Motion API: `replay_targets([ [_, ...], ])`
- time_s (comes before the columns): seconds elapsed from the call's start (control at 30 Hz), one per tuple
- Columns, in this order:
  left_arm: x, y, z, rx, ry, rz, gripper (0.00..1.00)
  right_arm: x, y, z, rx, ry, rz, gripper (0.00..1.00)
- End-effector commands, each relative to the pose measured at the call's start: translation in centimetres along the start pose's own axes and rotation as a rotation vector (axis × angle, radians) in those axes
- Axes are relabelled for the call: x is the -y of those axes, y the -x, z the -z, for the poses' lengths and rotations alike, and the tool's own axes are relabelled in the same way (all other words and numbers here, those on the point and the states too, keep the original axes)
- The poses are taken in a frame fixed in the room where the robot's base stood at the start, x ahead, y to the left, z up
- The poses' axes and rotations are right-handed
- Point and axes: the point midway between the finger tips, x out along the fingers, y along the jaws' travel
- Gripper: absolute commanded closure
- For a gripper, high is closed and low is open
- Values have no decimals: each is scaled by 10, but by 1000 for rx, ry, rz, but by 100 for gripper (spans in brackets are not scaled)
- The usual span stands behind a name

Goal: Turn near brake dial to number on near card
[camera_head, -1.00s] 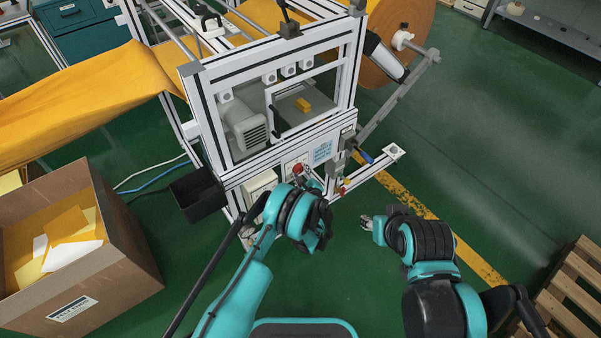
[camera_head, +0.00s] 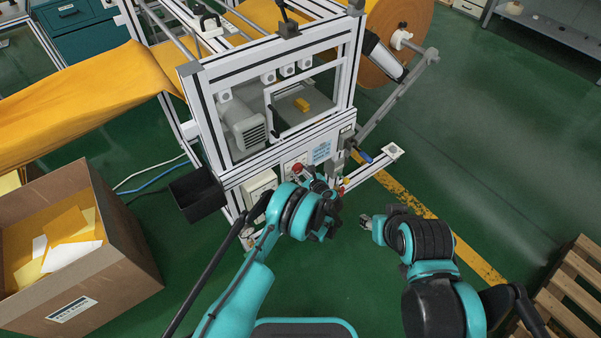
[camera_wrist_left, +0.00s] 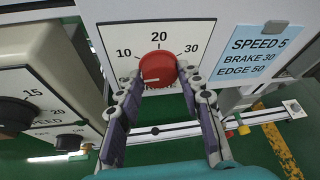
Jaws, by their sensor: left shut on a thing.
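The red brake dial (camera_wrist_left: 158,69) sits on a white panel (camera_wrist_left: 120,38) marked 10, 20 and 30 in the left wrist view. A small light mark at its top edge is near 20. My left gripper (camera_wrist_left: 160,78) has its fingers on both sides of the dial and is shut on it. The blue card (camera_wrist_left: 258,52) right of the dial reads SPEED 5, BRAKE 30, EDGE 50; it also shows in the head view (camera_head: 321,152). The fingers hide part of the panel's lower lettering. My right gripper (camera_head: 367,222) is apart from the machine; its finger gap is unclear.
A speed dial box (camera_wrist_left: 60,60) with black knobs stands left of the brake panel. A black bin (camera_head: 197,193) hangs at the machine's left. A cardboard box (camera_head: 120,275) stands lower left and a wooden pallet (camera_head: 575,290) lower right.

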Motion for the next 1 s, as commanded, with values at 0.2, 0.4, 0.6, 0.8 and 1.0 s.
replay_targets([
  [0.2, 1, 0, 0, -6, -101, -48, 92, 0, 0, 0, 0, 0, 0, 60],
  [0.4, 1, 0, 0, -9, -148, -70, 92, 0, 0, 0, 0, 0, 0, 60],
  [0.6, 1, -1, -1, -9, -161, -76, 92, 0, 0, 0, 0, 0, 0, 60],
  [0.8, 1, -1, -1, -9, -161, -76, 92, 0, 0, 0, 0, 0, 0, 60],
  [1.0, 1, -1, -1, -9, -160, -76, 43, 0, 0, 0, 0, 0, 0, 60],
])
